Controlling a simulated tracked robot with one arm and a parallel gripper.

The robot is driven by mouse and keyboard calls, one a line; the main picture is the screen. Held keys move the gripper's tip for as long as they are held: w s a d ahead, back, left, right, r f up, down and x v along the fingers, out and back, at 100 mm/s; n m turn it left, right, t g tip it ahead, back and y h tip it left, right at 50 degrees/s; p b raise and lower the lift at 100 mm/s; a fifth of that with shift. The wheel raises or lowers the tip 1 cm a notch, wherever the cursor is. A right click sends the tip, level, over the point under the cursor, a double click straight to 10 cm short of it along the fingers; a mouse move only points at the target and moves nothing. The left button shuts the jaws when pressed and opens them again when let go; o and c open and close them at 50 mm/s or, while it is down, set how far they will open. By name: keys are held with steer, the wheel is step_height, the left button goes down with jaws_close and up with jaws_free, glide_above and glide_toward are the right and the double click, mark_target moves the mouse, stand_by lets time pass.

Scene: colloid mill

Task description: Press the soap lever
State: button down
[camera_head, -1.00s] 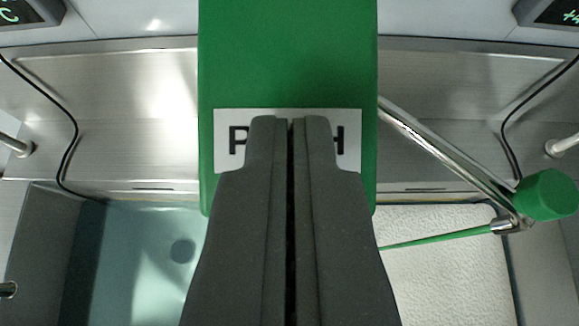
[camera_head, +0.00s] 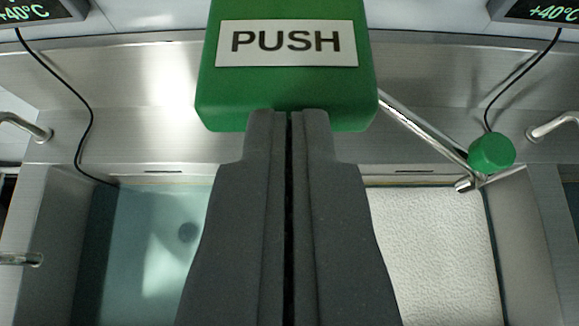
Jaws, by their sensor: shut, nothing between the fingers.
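The green soap lever (camera_head: 288,92) with a white PUSH label (camera_head: 287,43) fills the top middle of the view. My gripper (camera_head: 288,114) is shut and empty. Its dark fingertips overlap the lower edge of the green block in the picture, below the label. I cannot tell whether they touch the block.
Below left is a basin (camera_head: 150,250) with bluish liquid; below right is a white textured surface (camera_head: 435,250). A metal rod with a green knob (camera_head: 491,152) slants down to the right. Black cables and two displays reading +40°C (camera_head: 555,13) are at the sides.

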steer(key=f+b+v, duration=0.1)
steer(key=v, duration=0.6)
steer(key=shift+s, duration=0.5)
steer(key=shift+r, duration=0.1)
